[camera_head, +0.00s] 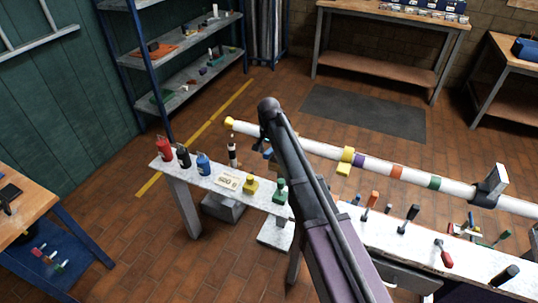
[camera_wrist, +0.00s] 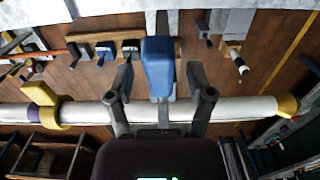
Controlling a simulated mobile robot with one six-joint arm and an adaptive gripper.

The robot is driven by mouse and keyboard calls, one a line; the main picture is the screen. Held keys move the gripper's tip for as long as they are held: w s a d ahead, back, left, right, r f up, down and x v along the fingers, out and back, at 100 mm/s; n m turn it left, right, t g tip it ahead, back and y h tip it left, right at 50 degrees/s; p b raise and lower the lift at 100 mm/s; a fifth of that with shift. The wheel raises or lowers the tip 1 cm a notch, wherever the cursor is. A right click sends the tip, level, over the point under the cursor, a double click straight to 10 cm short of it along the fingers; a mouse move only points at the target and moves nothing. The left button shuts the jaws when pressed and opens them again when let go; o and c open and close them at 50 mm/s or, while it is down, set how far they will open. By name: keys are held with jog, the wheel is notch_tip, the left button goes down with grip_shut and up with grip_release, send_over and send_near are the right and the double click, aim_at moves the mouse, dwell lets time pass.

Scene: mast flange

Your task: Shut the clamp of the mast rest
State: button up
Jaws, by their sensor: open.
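The white mast (camera_head: 315,148) lies level across the head view, with a yellow cap at its left end. In the wrist view the mast (camera_wrist: 80,112) runs across behind my fingers. A blue block-shaped part with a grey stem (camera_wrist: 158,68), apparently the lever of the mast rest's clamp, stands between my gripper's (camera_wrist: 162,85) two open fingers. I see gaps on both sides of it. Whether the clamp is open or shut, I cannot tell. In the head view my arm hides the gripper and most of this spot. A dark clamp-like holder (camera_head: 487,192) grips the mast farther right.
A narrow bench (camera_head: 215,183) holds bottles, a card and small coloured pieces. Another bench (camera_head: 420,243) at right carries several upright handles. A yellow ring (camera_wrist: 57,112) and a purple band sit on the mast. Open floor lies behind the mast, with a dark mat (camera_head: 365,112).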

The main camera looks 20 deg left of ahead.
jog(key=shift+f, duration=0.15)
grip_shut()
jog(key=shift+a, duration=0.2)
dwell(0.3)
